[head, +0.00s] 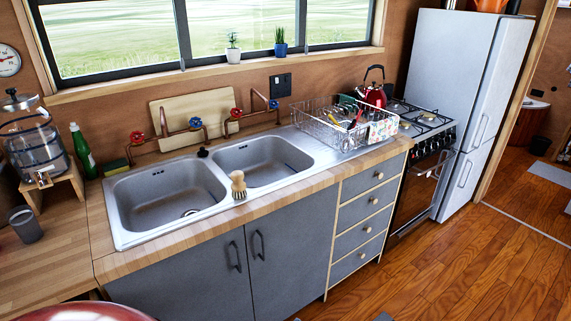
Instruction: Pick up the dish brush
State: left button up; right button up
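The dish brush (238,185) stands upright on the front rim of the steel double sink (130,232), at the divider between the two basins. It has a round wooden top and a pale bristle part below. Nothing touches it from the front. Neither of my grippers shows in the head view.
A dish rack (327,139) with utensils stands right of the sink, before the stove (420,118) and white fridge (455,80). A green bottle (82,150), a glass dispenser (35,140) and a dark cup (25,224) stand at left. The wooden floor (440,265) at right is clear.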

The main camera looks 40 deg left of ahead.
aim_at(238, 187)
jog(key=i+l+u, duration=0.2)
jog(key=i+u, duration=0.15)
jog(key=i+l+u, duration=0.75)
jog(key=i+l, duration=0.05)
